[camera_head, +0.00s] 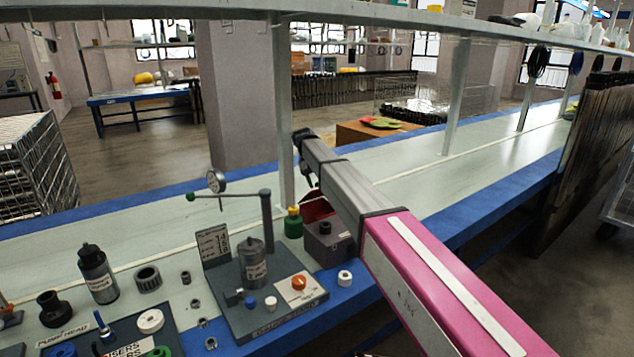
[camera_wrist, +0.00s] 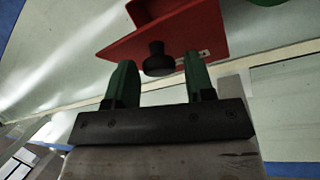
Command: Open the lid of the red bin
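The red bin (camera_head: 314,208) shows in the head view as a small red patch on the bench, mostly hidden behind my arm and a dark grey box. In the wrist view a flat red panel (camera_wrist: 205,32) with a black round knob (camera_wrist: 158,60) lies just beyond my gripper; it looks like the bin's lid. I cannot tell whether the lid is raised. My gripper (camera_wrist: 159,64) is open, its two green fingers apart on either side of the knob, with gaps to both. In the head view my gripper is largely hidden behind my arm.
A grey fixture with a dial gauge (camera_head: 215,181) and several small parts stand to the left. A shelf post (camera_head: 284,120) rises behind. The bench farther right is mostly clear.

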